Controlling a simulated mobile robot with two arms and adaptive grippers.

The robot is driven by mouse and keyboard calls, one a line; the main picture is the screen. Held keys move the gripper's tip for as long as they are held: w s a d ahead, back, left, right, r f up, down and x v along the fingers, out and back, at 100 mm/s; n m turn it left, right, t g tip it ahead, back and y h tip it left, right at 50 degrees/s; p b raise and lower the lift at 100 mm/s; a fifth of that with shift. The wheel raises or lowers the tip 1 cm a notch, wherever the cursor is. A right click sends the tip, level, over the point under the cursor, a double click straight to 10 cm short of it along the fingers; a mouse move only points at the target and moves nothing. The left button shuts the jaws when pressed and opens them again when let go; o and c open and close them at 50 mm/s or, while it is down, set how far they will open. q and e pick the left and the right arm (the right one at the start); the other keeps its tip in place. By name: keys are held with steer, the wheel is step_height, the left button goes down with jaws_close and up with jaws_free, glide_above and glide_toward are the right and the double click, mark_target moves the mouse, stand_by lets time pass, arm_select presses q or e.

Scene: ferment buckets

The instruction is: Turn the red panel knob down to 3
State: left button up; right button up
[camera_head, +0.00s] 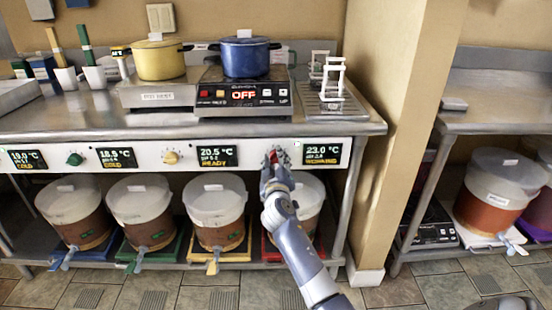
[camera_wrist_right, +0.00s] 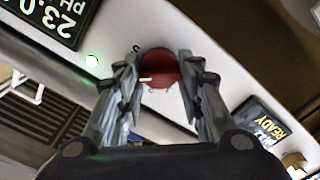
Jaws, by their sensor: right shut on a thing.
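The red panel knob (camera_wrist_right: 160,70) sits on the white panel strip (camera_head: 230,171) under the counter edge. In the right wrist view it lies between the two fingers of my right gripper (camera_wrist_right: 158,88), which are shut on its sides. A short pale pointer line shows on the knob's face. I cannot read any scale mark beside it. In the head view my right gripper (camera_head: 274,160) covers most of the knob. The display (camera_head: 321,154) to its right reads 23.0 °C; its lower word is blurred. My left gripper is not in view.
A display (camera_head: 217,156) reading 20.5 °C and READY is left of my gripper, with a yellow knob (camera_head: 171,157) and a green knob (camera_head: 75,159) further left. A blue pot (camera_head: 245,57) stands on the cooker above. A lidded bucket (camera_head: 309,200) stands close below my wrist.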

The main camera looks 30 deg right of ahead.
steer(key=n+p, duration=0.1)
steer(key=n, duration=0.2)
arm_select(q)
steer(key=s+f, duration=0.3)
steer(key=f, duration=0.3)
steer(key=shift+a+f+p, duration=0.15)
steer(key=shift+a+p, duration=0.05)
steer(key=shift+p, duration=0.2)
arm_select(e)
steer(key=shift+f+n, duration=0.15)
steer(key=shift+n, duration=1.45)
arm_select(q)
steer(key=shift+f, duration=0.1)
arm_select(e)
steer(key=o, duration=1)
steer(key=shift+o, duration=0.2)
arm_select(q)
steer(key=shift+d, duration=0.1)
arm_select(e)
steer(key=shift+a, duration=0.1)
steer(key=v, duration=1.2)
